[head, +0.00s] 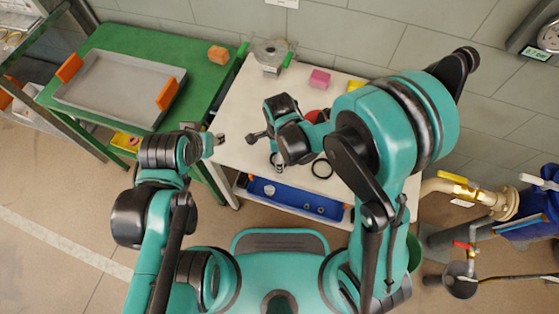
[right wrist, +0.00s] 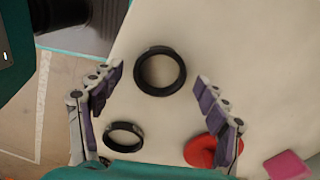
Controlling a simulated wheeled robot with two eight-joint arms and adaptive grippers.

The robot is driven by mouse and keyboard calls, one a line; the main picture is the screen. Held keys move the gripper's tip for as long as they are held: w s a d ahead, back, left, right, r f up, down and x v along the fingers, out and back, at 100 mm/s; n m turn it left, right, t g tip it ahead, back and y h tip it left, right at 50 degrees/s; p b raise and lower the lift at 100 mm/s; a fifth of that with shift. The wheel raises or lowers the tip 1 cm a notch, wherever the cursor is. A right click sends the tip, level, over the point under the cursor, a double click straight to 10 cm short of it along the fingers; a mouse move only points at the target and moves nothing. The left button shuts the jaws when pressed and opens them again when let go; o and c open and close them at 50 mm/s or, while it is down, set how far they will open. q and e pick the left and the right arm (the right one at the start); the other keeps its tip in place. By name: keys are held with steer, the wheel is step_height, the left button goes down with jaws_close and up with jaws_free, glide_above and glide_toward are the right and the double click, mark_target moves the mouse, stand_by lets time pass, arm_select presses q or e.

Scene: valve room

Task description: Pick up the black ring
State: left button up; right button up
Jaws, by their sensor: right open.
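Two black rings lie flat on the white table. In the right wrist view, the larger-looking ring (right wrist: 160,88) lies ahead between my open fingers, and the other ring (right wrist: 124,127) lies nearer, by the left finger. In the head view, one ring (head: 322,177) shows clear near the table's front edge; the other is largely hidden by my right gripper (head: 265,150). My right gripper is open and empty above the table; it also shows in the right wrist view (right wrist: 160,92). My left gripper (head: 217,141) is beside the table's left edge, apart from the rings; its opening is unclear.
A red round object (right wrist: 203,150) and a pink block (head: 319,80) lie on the white table (head: 240,105). A metal part (head: 270,52) stands at its back. A blue bin (head: 290,197) sits below the front edge. A green table (head: 115,45) with a grey tray (head: 105,85) is left.

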steer(key=shift+f, duration=0.35)
steer(key=shift+r, duration=0.15)
steer(key=shift+c, duration=0.2)
steer(key=c, duration=1)
